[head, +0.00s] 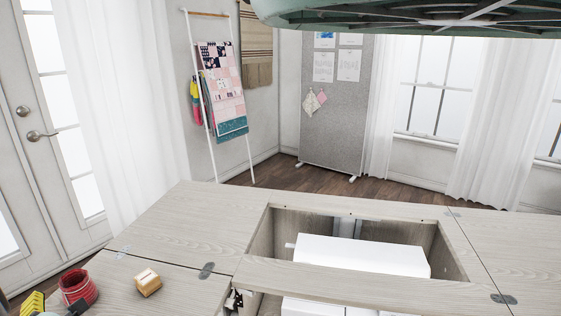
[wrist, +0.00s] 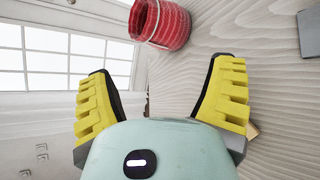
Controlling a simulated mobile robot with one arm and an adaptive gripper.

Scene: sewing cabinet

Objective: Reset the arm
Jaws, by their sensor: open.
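My gripper (wrist: 160,98) is open and empty in the wrist view, its two yellow ribbed fingers spread wide with nothing between them. In the head view only part of a yellow finger (head: 33,303) shows at the bottom left corner, next to a red cylindrical holder (head: 77,288). The red holder also shows in the wrist view (wrist: 172,24), beyond the fingertips and apart from them. The rest of my arm is mostly out of the head view.
The pale wood sewing cabinet (head: 190,221) fills the front, with an open well holding a white machine (head: 362,255). A small wooden block (head: 148,282) stands right of the red holder. A door (head: 30,130) is at left; the cabinet's left top is largely clear.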

